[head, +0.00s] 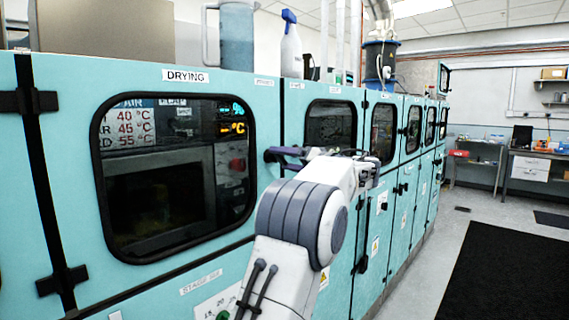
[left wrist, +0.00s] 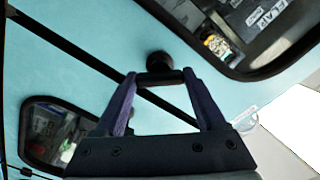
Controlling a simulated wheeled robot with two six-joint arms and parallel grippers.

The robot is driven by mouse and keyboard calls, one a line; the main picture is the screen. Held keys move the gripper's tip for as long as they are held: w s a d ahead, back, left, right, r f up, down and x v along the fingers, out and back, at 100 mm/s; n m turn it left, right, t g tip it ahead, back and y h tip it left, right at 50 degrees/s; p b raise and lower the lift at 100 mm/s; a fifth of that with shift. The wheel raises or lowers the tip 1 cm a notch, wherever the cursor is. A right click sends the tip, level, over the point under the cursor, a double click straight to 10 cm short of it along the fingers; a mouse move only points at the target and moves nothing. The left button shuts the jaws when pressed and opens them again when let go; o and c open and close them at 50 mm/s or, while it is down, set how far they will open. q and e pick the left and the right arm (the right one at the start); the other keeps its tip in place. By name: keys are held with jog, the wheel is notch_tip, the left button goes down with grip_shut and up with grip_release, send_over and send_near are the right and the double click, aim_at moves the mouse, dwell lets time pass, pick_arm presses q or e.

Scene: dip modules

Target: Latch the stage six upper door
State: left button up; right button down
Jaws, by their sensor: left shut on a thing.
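The upper door (head: 90,85) is a teal panel marked DRYING with a large dark window, above a panel (head: 175,300) whose label seems to read "STAGE SIX". The door looks about flush with its neighbour at its right edge. My left gripper (head: 272,155) is at that right edge, at about mid-window height. In the left wrist view, its fingers (left wrist: 160,78) are shut on a short black latch handle (left wrist: 160,77) with a round black knob (left wrist: 159,63) behind it, next to the dark door seam. The latch is mostly hidden by the gripper in the head view. My right gripper is out of view.
Black hinges (head: 28,101) line the door's left side. More teal cabinets with windows (head: 330,125) run away to the right. A jug (head: 232,38) and a spray bottle (head: 290,50) stand on top. The floor with a black mat (head: 505,260) is clear at right.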

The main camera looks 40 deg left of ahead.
pick_arm(q)
jog(key=m, duration=0.3)
jog(key=shift+m, duration=0.4)
jog(key=shift+m+p, duration=0.75)
jog(key=shift+m, duration=1.55)
jog(key=o, duration=1.3)
jog(key=shift+d, duration=0.1)
jog(key=shift+s+d+b, duration=0.2)
jog(key=shift+d+b, duration=0.35)
jog(key=shift+d, duration=2.05)
jog(key=shift+s+d+b, duration=0.2)
jog(key=shift+d+b, duration=0.3)
jog(key=shift+d, duration=2.05)
